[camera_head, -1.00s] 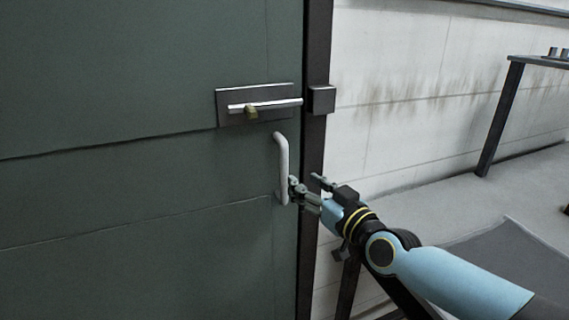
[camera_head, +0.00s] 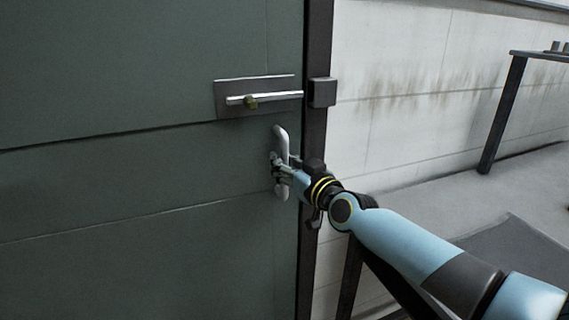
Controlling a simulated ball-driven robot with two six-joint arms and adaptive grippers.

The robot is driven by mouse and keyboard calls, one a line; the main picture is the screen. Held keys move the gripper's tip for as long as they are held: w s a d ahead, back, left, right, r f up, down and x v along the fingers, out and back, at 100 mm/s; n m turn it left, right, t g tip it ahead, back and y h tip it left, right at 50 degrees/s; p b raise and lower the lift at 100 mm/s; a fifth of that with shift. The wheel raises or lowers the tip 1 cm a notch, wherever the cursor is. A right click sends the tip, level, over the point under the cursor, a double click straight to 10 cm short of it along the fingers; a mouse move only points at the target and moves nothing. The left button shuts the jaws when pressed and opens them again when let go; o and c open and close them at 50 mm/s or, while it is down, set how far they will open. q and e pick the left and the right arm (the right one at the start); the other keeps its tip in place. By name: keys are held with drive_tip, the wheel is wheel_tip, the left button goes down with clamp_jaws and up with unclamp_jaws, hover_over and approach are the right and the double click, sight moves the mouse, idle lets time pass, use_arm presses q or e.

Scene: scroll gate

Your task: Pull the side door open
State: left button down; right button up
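The dark green side door (camera_head: 130,80) fills the left half of the view and stands shut against the dark frame post (camera_head: 317,45). Its pale upright pull handle (camera_head: 281,138) is near the door's right edge. My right gripper (camera_head: 284,160) is at the handle, with one finger on its left side and one on its right. The fingers look spread, and I cannot tell whether they touch the handle. They and the wrist hide the handle's middle. My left gripper is not in view.
A stained white wall (camera_head: 420,90) and a dark-legged table (camera_head: 505,110) are to the right.

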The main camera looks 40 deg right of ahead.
clamp_jaws()
drive_tip(key=shift+a, duration=0.1)
idle(0.4)
